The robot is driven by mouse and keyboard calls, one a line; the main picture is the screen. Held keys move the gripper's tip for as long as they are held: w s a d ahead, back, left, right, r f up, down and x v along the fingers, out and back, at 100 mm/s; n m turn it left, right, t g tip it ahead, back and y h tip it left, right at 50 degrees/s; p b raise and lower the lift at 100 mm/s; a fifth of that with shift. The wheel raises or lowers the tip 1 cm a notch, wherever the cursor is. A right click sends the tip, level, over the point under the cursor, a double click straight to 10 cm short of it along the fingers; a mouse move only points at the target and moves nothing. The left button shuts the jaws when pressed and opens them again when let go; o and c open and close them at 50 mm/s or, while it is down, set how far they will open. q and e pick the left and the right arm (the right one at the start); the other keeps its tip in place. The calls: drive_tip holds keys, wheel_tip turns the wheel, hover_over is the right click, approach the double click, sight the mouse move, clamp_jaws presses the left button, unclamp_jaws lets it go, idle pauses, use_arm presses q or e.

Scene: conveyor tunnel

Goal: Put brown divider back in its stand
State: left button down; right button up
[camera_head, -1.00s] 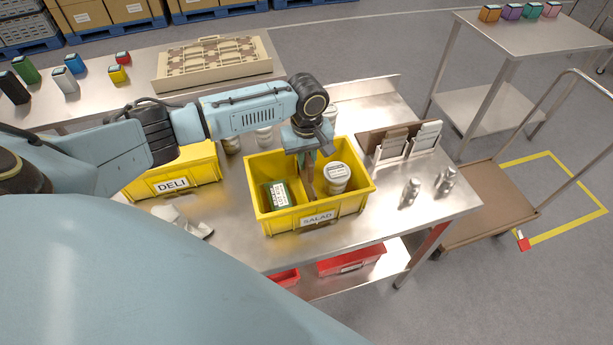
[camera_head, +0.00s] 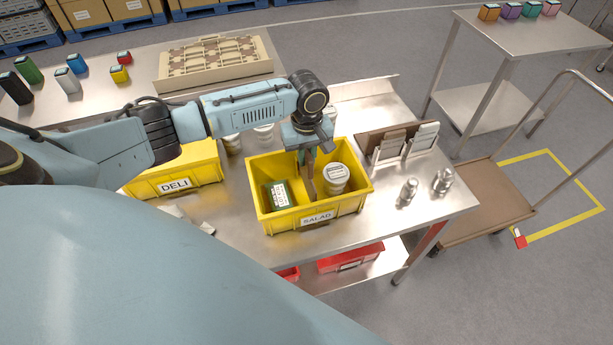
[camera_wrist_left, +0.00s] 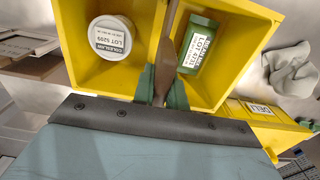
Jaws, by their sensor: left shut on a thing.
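My left gripper (camera_head: 308,150) reaches down into the yellow SALAD bin (camera_head: 316,219) and is shut on the brown divider (camera_head: 312,186). In the left wrist view, the divider (camera_wrist_left: 167,45) stands on edge between the green fingertips (camera_wrist_left: 161,88). It lies between a white coleslaw tub (camera_wrist_left: 110,38) and a green box (camera_wrist_left: 197,48). Whether its lower edge touches the bin floor cannot be told. My right gripper is out of view.
A yellow DELI bin (camera_head: 176,185) stands left of the SALAD bin. Two metal shakers (camera_head: 409,191) stand in front of the stand. A brown-decked cart (camera_head: 490,203) stands right of the table.

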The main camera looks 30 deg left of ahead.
use_arm(q)
drive_tip(key=shift+r, duration=3.05)
